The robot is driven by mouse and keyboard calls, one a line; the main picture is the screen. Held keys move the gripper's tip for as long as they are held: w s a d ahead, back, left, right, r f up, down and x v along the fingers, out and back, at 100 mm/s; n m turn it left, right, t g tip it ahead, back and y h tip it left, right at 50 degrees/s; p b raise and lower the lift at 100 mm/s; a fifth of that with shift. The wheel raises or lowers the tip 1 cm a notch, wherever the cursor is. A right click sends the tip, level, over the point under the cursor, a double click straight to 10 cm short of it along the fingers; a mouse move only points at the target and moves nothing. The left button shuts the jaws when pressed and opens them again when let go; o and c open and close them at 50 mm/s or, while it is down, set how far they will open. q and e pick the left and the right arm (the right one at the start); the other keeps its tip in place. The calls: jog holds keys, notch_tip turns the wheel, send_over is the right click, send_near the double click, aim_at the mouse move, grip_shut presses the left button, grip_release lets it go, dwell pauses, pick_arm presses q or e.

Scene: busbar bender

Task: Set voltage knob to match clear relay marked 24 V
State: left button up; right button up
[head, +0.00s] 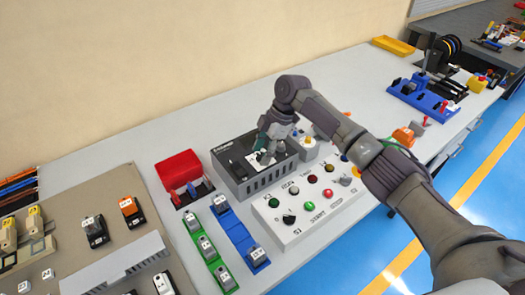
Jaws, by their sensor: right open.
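A dark grey power supply box (232,160) with a vented front stands on the bench near the middle. My right gripper (265,155) is over its top panel with its fingers pointing down. It is open, and nothing shows held in it. The gripper covers part of the panel, so I cannot make out the voltage knob or its setting. Small grey blocks that may be relays sit on a green rail (213,262) and a blue rail (238,236) to the lower left. Their markings are too small to read, so I cannot tell which one is the clear 24 V relay.
A white control panel (270,213) with several coloured buttons lies in front of the box. A red bin (178,168) is to its left. A beige board (75,190) with components fills the lower left. A yellow tray (393,45) and a blue fixture (420,97) stand farther right.

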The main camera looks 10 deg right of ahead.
jog(key=v, duration=1.2)
